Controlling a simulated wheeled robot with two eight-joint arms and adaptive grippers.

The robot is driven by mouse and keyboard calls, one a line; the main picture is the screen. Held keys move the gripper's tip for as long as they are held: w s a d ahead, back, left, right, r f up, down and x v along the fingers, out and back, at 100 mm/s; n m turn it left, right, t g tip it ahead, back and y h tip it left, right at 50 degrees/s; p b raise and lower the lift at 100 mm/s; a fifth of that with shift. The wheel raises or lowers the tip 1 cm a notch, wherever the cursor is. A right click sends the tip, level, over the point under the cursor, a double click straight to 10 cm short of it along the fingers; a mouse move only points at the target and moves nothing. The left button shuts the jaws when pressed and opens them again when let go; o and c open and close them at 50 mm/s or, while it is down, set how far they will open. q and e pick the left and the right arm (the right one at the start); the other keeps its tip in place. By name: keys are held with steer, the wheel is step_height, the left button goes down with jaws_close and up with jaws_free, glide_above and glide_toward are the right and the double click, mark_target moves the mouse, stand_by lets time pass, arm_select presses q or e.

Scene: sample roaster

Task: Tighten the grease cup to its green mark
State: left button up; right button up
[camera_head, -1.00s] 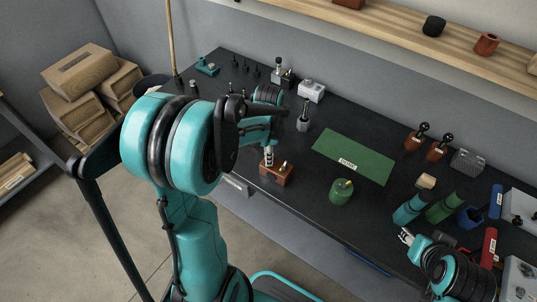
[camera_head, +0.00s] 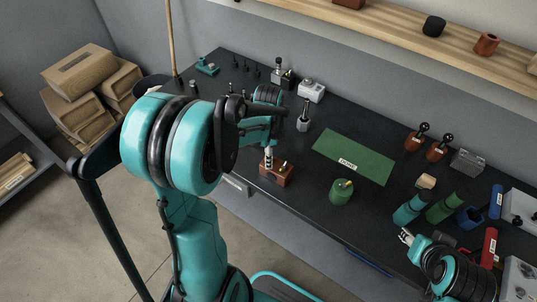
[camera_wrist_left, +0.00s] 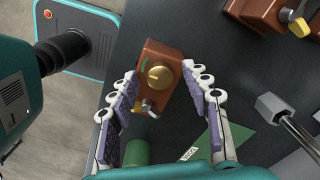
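A brown block (camera_head: 278,175) stands near the bench's front edge, below my left gripper (camera_head: 268,158) in the head view. In the left wrist view the block (camera_wrist_left: 175,60) carries a round brass cap (camera_wrist_left: 159,74), which looks like the grease cup. A short green mark (camera_wrist_left: 148,65) shows beside the cap. A small metal fitting (camera_wrist_left: 148,106) sticks out from the block's near side. My left gripper (camera_wrist_left: 159,77) is open, with one finger on each side of the cap and a gap to both. My right gripper (camera_head: 405,237) hangs at the right; its fingers are too small to judge.
A green cylinder (camera_head: 341,192) stands right of the block, before a green mat (camera_head: 354,157) labelled DONE. A grey hexagonal fitting (camera_head: 303,122) stands behind the block. The bench between block and mat is clear.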

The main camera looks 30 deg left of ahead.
arm_select(q)
step_height(320, 180, up, 12)
stand_by(0.6)
steer(key=s+d+f+n+t+b, duration=0.1)
steer(key=s+d+f+n+t, duration=0.1)
steer(key=s+d+n+t, duration=0.5)
steer(key=s+d+n, duration=0.3)
steer(key=n, duration=0.1)
steer(key=shift+s+d+f+n+b, duration=0.25)
steer(key=shift+d+f+n+b, duration=0.05)
steer(key=shift+d+b, duration=0.05)
